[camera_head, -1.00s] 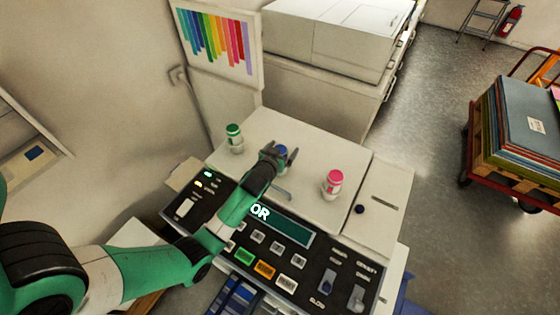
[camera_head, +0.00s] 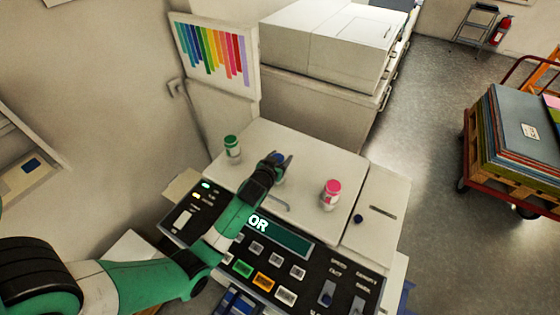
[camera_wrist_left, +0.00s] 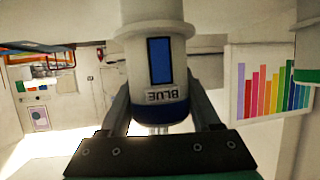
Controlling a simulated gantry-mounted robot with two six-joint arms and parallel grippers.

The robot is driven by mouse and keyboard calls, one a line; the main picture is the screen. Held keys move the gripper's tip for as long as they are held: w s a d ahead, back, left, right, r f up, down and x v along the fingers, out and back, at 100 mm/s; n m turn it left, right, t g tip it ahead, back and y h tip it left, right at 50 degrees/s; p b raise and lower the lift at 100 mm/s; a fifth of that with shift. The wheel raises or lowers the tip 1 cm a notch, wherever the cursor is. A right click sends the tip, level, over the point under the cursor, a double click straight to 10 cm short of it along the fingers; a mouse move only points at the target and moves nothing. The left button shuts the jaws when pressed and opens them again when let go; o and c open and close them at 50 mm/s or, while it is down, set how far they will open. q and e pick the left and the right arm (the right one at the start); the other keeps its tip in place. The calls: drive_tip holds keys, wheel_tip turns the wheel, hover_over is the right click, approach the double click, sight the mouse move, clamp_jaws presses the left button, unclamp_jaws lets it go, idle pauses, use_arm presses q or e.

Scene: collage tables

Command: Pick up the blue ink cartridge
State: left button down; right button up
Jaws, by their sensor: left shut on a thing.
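The blue ink cartridge (camera_wrist_left: 157,75) is a white bottle with a blue cap, a blue patch and a "BLUE" label. It shows upside down in the left wrist view, between the two fingers of my left gripper (camera_wrist_left: 162,115). In the head view the left gripper (camera_head: 277,161) is shut on the cartridge, and only a bit of blue (camera_head: 279,158) shows between the fingers. My right gripper is not in view.
A green-capped cartridge (camera_head: 232,149) stands to the left and a pink-capped one (camera_head: 330,194) to the right on the white machine top (camera_head: 310,164). A dark control panel (camera_head: 265,255) lies in front. A large white machine (camera_head: 335,40) stands behind.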

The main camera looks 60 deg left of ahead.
use_arm(q)
drive_tip(key=s+d+r+p, duration=0.3)
drive_tip(key=d+r+p, duration=0.1)
drive_tip(key=d+r, duration=0.2)
drive_tip(key=s+d+r+p, duration=0.2)
drive_tip(key=d+r+p, duration=0.3)
drive_tip(key=d+r, duration=0.1)
drive_tip(key=shift+s+d, duration=0.4)
drive_tip(key=shift+f, duration=0.1)
